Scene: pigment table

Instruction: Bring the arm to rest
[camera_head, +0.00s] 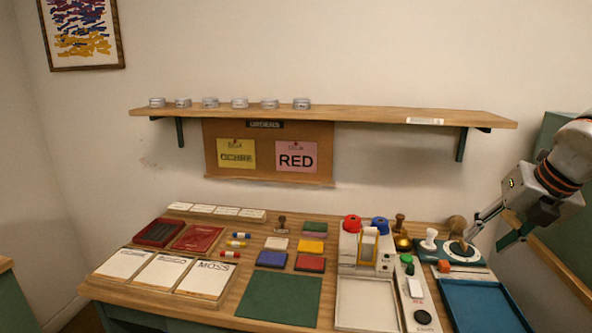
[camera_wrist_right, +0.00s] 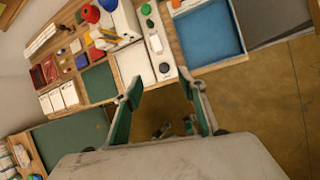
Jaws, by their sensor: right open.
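My right arm comes in from the right edge of the head view. My right gripper (camera_head: 486,240) is above the right end of the table, near the blue tray (camera_head: 480,300) and the wooden-handled tool (camera_head: 457,228). Its fingers are apart. In the right wrist view the gripper (camera_wrist_right: 163,92) is open, with nothing between its fingers; the table shows beyond them and bare brown floor to the right. I cannot tell the exact gap between the fingers and the tools below. My left gripper is not in view.
The wooden table holds a green mat (camera_head: 279,301), a white tray (camera_head: 366,303), ink pads, stamps and cards. A wall shelf (camera_head: 360,113) with several small tins hangs above a board with OCHRE (camera_head: 236,154) and RED (camera_head: 297,158) notes. A green cabinet stands at the right.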

